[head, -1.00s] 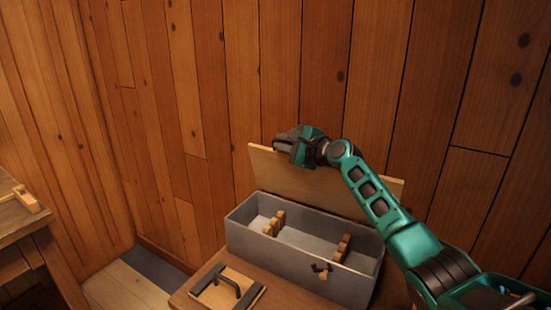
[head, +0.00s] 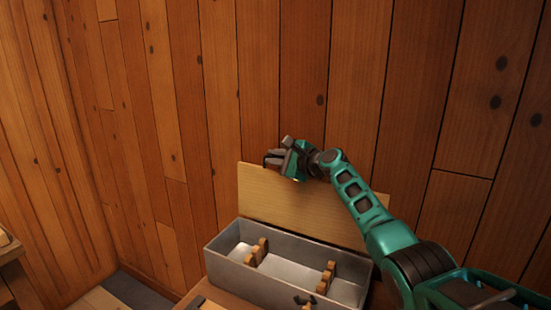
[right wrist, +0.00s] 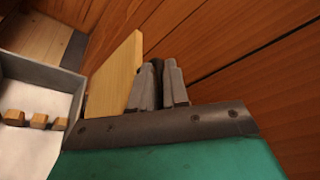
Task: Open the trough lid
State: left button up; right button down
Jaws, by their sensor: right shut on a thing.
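The trough (head: 238,274) is a long grey open box at the bottom of the head view. Its pale wooden lid (head: 315,207) stands raised along the back side, nearly upright, and the inside shows. My right gripper (head: 273,160) is at the lid's upper left edge, shut on the lid. In the right wrist view the grey fingers (right wrist: 158,86) are at the lid's edge (right wrist: 114,76), and the trough's wall (right wrist: 37,75) is at left. The exact contact is partly hidden.
Notched wooden supports (head: 256,251) stand inside the trough, with another set (head: 326,277) further right. The trough rests on a wooden surface (head: 222,297). A plank wall (head: 300,80) rises close behind the lid. Part of another wooden table (head: 8,247) shows at far left.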

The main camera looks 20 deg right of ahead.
jog(key=shift+f, duration=0.4)
jog(key=c, duration=1.3)
grip_release()
jog(key=shift+d, duration=0.1)
jog(key=shift+o, duration=0.5)
jog(key=shift+r, duration=0.1)
jog(key=shift+s, duration=0.15)
jog(key=shift+s+d+r+p, duration=0.3)
jog(key=shift+s+p, duration=0.15)
jog(key=shift+s, duration=0.1)
jog(key=p+v, duration=0.1)
jog(key=v, duration=1)
jog(key=shift+s+d, duration=0.15)
